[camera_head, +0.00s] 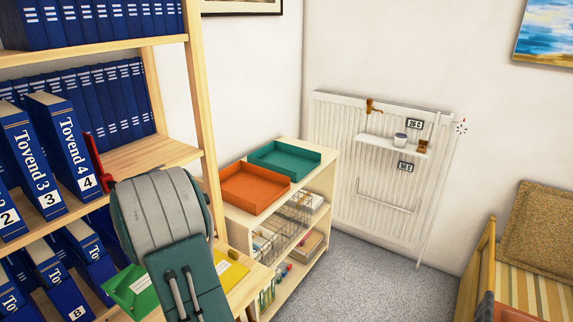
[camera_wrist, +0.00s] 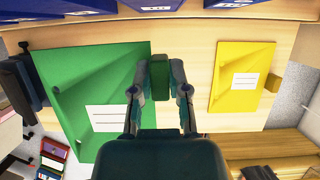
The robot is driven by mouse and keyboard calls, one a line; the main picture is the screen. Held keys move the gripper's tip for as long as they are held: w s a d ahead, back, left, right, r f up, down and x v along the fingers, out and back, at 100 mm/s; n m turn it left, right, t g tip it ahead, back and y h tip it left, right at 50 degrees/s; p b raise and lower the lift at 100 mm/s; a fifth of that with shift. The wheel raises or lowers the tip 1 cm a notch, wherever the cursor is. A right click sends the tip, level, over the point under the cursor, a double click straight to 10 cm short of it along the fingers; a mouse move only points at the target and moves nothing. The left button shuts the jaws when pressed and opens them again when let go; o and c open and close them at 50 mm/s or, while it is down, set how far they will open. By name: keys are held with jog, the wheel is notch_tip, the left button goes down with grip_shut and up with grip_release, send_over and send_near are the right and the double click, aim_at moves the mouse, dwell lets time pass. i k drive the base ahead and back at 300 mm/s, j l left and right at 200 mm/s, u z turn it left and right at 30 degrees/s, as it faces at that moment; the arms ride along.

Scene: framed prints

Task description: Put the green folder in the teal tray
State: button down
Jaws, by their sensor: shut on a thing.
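The green folder (camera_wrist: 95,85) with a white label lies flat to the left of my gripper in the wrist view. Its left part shows in the head view (camera_head: 132,292), partly hidden by my arm. My gripper (camera_wrist: 160,86) is shut on a small green block at the folder's right edge. I cannot tell whether the folder touches the wooden board under it. In the head view my arm hides the fingers. The teal tray (camera_head: 305,158) looks empty and stands on top of the low shelf unit, farther back and to the right of the folder.
An orange tray (camera_head: 255,188) sits in front of the teal one. A yellow folder (camera_wrist: 243,78) lies on the wooden board (camera_wrist: 200,45) right of my gripper. Blue binders (camera_head: 65,145) fill the tall shelf at left, beside a red object (camera_head: 98,165). The floor (camera_head: 360,275) is clear.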

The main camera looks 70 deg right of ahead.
aim_at(284, 160)
jog(key=k+l, duration=0.1)
jog(key=l, duration=0.4)
jog(key=k+l, duration=0.1)
jog(key=l, duration=0.4)
jog(key=k+l, duration=0.1)
jog(key=l, duration=0.35)
jog(key=k+l, duration=0.1)
jog(key=l, duration=1.2)
jog(key=i+l, duration=0.1)
jog(key=l, duration=1.45)
